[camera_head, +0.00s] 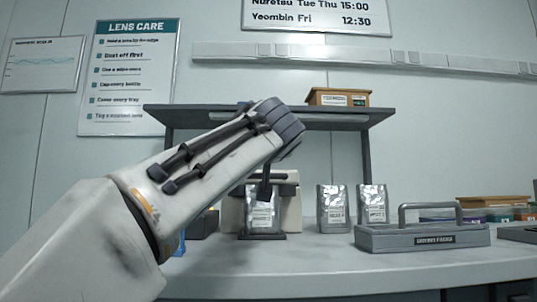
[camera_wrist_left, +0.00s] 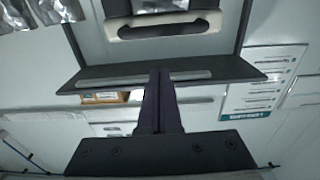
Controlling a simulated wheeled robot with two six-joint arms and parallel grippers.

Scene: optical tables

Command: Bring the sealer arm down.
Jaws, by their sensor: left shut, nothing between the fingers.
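The sealer (camera_head: 291,215) is a cream machine with dark parts, standing on the bench below the shelf. Its dark arm bar (camera_head: 280,177) lies across the upper part, above a silver pouch (camera_head: 262,216) that stands upright in front. In the left wrist view the picture is upside down, and the sealer's dark bar (camera_wrist_left: 165,29) shows at the top. My left gripper (camera_head: 265,190) is shut and empty, pointing down in front of the sealer. Its fingers also show in the left wrist view (camera_wrist_left: 161,75). I cannot tell whether they touch the bar. My right gripper is out of view.
A grey shelf (camera_head: 345,116) spans above the sealer, close to my left wrist, with a wooden box (camera_head: 338,97) on it. Two silver pouches (camera_head: 333,208) stand right of the sealer. A grey handled tray (camera_head: 420,238) is further right. The bench front (camera_head: 300,266) is clear.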

